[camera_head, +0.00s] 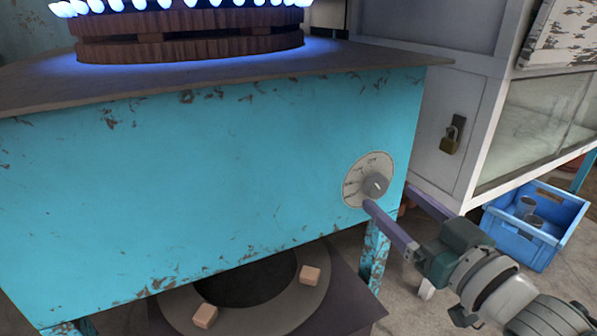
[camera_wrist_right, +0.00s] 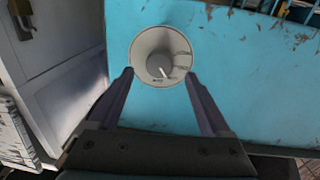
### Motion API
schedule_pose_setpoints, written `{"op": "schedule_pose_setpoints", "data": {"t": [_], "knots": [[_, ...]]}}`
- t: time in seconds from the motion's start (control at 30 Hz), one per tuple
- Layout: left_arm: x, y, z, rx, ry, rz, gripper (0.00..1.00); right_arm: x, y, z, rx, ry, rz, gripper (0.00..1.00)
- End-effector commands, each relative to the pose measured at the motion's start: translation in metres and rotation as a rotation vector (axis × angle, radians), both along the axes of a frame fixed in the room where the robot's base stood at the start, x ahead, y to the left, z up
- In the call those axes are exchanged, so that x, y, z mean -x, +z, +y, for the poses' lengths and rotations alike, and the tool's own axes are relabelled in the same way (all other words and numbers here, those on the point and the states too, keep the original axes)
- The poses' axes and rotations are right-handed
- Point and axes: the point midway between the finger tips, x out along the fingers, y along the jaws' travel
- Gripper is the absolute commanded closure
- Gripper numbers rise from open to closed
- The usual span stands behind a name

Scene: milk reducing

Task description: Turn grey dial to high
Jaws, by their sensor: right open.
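The grey dial (camera_head: 376,186) sits on a round pale labelled plate (camera_head: 352,190) on the turquoise front of the stove (camera_head: 220,180). The labels are too small to read surely. In the right wrist view the dial (camera_wrist_right: 160,64) shows ahead of the fingertips, with its white pointer mark slanting to the lower right. My right gripper (camera_head: 390,195) is open, its two purple fingers spread on either side of the dial. In the wrist view the fingertips (camera_wrist_right: 159,73) flank the plate; whether they touch it I cannot tell. My left gripper is not in view.
Blue flames (camera_head: 180,5) burn on the burner atop the stove. A white cabinet (camera_head: 455,125) with a padlock (camera_head: 450,140) stands to the right. A blue crate (camera_head: 520,245) is on the floor at right. A round base with blocks (camera_head: 310,275) lies under the stove.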

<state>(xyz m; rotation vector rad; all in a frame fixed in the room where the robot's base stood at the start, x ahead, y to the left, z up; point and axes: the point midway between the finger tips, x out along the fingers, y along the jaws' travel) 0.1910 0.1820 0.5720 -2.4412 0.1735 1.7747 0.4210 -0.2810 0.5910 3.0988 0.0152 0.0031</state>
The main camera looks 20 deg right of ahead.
Motion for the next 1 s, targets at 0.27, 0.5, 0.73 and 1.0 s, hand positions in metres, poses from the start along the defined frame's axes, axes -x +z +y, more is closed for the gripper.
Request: {"op": "schedule_pose_setpoints", "data": {"t": [0.27,0.5,0.73,1.0], "knots": [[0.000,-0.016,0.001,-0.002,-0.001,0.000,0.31,-0.033,-0.001,0.000,0.002,0.000,0.000,0.18],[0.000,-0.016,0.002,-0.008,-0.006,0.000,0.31,-0.036,0.000,0.000,0.002,0.000,0.002,0.18],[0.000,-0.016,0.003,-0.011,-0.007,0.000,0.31,-0.036,0.000,0.000,0.001,-0.001,0.002,0.37],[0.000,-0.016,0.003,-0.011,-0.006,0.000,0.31,-0.036,0.000,0.000,0.001,-0.001,0.002,0.68]]}}
